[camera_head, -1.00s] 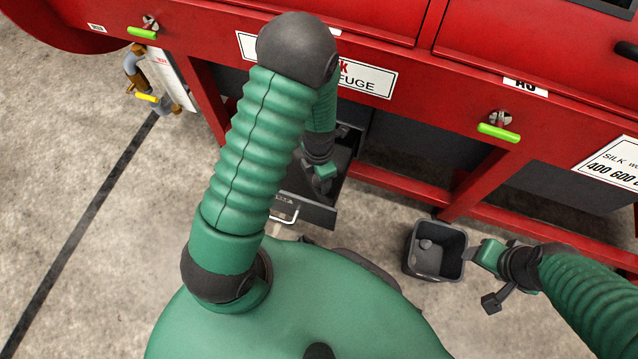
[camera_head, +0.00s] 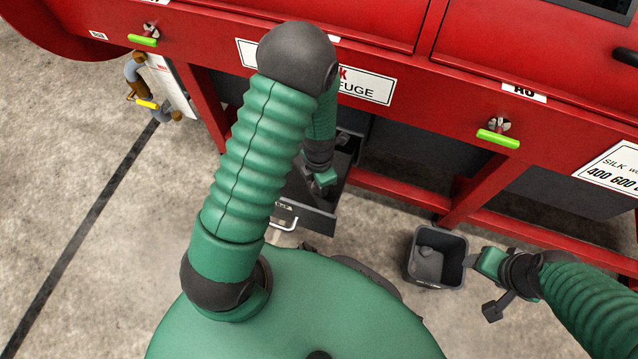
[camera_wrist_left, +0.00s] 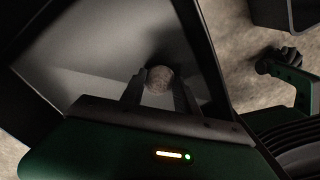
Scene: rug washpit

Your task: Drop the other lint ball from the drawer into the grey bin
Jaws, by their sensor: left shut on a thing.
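A pale, roundish lint ball (camera_wrist_left: 159,79) is between the two fingers of my left gripper (camera_wrist_left: 159,90), which is shut on it inside the drawer. In the head view my left gripper (camera_head: 318,188) is over the open dark drawer (camera_head: 305,218), and the ball there is hidden. The grey bin (camera_head: 455,272) stands on the floor to the right of the drawer, with a small grey lump (camera_head: 427,250) inside, likely a lint ball. My right gripper (camera_head: 472,261) is at the bin's right rim; its finger gap does not show clearly.
The red machine frame (camera_head: 400,188) runs behind the drawer and bin, with green-handled valves (camera_head: 497,138) on it. A pipe with a yellow handle (camera_head: 147,104) is at the left. Bare concrete floor lies between drawer and bin.

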